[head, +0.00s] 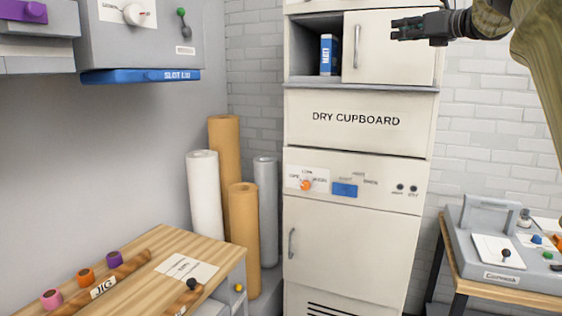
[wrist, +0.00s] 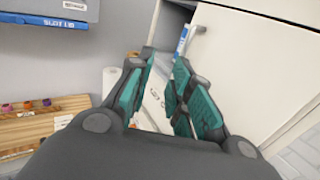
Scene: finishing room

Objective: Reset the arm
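My gripper (head: 398,29) is at the upper right of the head view, in front of the dry cupboard's (head: 355,122) upper door, with its fingers pointing left. In the wrist view its two teal-padded fingers (wrist: 164,70) stand apart with a gap between them and nothing held. The arm comes down from the upper right corner. The upper door (head: 388,50) covers the right part of the top compartment, and the left part is open, showing a blue and white box (head: 329,54).
A wooden bench (head: 138,262) with a jig and coloured knobs is at lower left. Upright rolls (head: 205,190) stand in the corner. A grey device (head: 497,218) sits on a table at right. A wall cabinet with a blue strip (head: 140,76) hangs upper left.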

